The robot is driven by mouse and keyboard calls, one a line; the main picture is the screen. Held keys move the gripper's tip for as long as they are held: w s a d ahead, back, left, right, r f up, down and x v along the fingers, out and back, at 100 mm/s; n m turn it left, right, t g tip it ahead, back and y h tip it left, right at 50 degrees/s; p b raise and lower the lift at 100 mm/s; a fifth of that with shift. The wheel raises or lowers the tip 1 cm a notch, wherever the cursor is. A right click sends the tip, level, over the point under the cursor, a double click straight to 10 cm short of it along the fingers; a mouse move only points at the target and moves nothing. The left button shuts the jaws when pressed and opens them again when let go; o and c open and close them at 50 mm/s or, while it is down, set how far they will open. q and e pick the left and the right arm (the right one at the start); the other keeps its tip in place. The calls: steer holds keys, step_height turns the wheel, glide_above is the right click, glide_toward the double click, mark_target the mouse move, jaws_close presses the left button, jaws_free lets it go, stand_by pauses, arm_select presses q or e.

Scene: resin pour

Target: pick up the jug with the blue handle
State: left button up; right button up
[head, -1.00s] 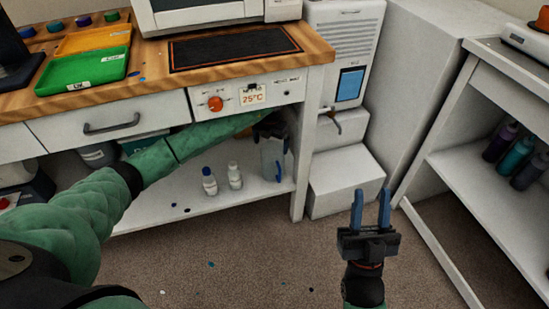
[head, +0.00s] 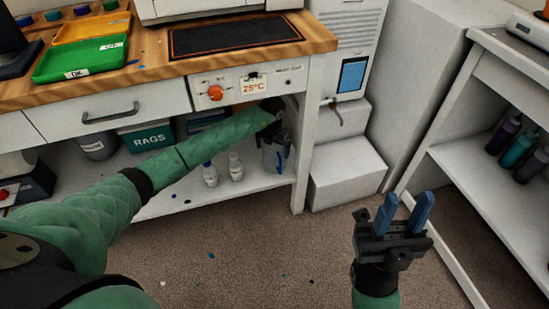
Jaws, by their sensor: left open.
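The pale, see-through jug (head: 271,158) stands upright on the shelf under the workbench, near the right bench leg. A blue part shows at its right side, but its handle is hard to tell from the fingers there. My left gripper (head: 276,143) reaches in under the bench from the left and is open at the jug's upper part. It covers the jug's top, and I cannot tell whether the fingers touch it. My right gripper (head: 405,208) is open and empty, over the floor at the right.
Two white bottles (head: 235,167) stand on the shelf (head: 190,198) just left of the jug. A box marked RAGS (head: 147,137) is further left. The bench leg (head: 305,150) and drawer front (head: 83,117) bound the space. White steps (head: 343,172) stand right of the leg.

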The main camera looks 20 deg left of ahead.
arm_select(q)
steer(key=shift+f, duration=0.25)
steer(key=c, duration=0.8)
steer(key=shift+r, duration=0.1)
steer(key=shift+c, duration=0.2)
